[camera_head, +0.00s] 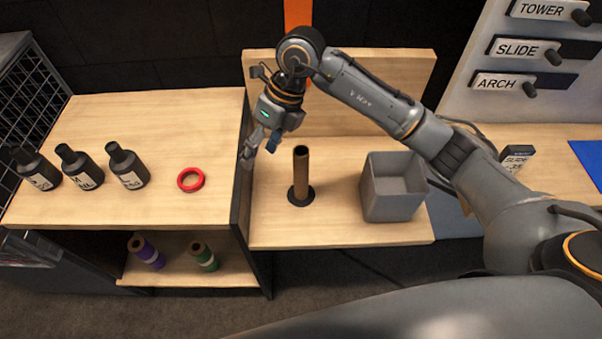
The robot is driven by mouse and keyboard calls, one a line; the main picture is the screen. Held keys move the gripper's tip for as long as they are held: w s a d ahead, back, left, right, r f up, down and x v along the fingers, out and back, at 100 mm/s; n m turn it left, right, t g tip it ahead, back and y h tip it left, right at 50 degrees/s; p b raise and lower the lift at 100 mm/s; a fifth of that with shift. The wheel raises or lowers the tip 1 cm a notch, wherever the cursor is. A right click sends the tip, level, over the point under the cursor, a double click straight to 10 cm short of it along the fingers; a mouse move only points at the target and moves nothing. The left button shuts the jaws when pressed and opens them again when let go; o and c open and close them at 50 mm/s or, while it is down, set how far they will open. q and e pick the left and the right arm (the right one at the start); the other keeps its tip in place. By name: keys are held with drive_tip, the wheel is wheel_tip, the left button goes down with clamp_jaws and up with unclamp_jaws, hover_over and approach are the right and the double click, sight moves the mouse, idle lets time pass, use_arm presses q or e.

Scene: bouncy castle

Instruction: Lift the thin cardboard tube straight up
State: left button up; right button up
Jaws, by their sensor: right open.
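The thin cardboard tube (301,172) is brown and stands upright on a round black base (300,196) on the lower wooden shelf. Its open top end faces up. My right gripper (258,158) hangs to the left of the tube and above it, near the dark divider between the two wooden surfaces. Its jaws are open and empty, apart from the tube. My left gripper is not in view.
A grey open box (393,188) stands right of the tube. A red tape ring (191,179) and several black bottles (127,166) are on the left surface. Purple (147,253) and green (204,257) rolls lie below. A wooden backboard (350,115) rises behind.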

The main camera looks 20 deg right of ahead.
sight(302, 152)
drive_tip(key=w+d+m+h, duration=0.1)
drive_tip(key=w+d+h, duration=0.3)
drive_tip(key=d, duration=0.5)
drive_tip(key=shift+h, duration=0.3)
drive_tip(key=f, duration=0.2)
drive_tip(key=s+f+p, duration=0.1)
drive_tip(key=f, duration=0.4)
drive_tip(key=shift+s+d+f+p, duration=0.1)
drive_tip(key=shift+s+d+p, duration=0.05)
drive_tip(key=shift+s+p, duration=0.15)
drive_tip(key=shift+f+p, duration=0.35)
drive_tip(key=shift+f, duration=0.2)
wheel_tip(302, 152, down, 4)
drive_tip(key=shift+s+r+p, duration=0.1)
drive_tip(key=shift+r+p, duration=0.1)
drive_tip(key=shift+p, duration=0.45)
drive_tip(key=shift+f, duration=0.4)
drive_tip(key=shift+c, duration=0.2)
drive_tip(key=c, duration=1.1)
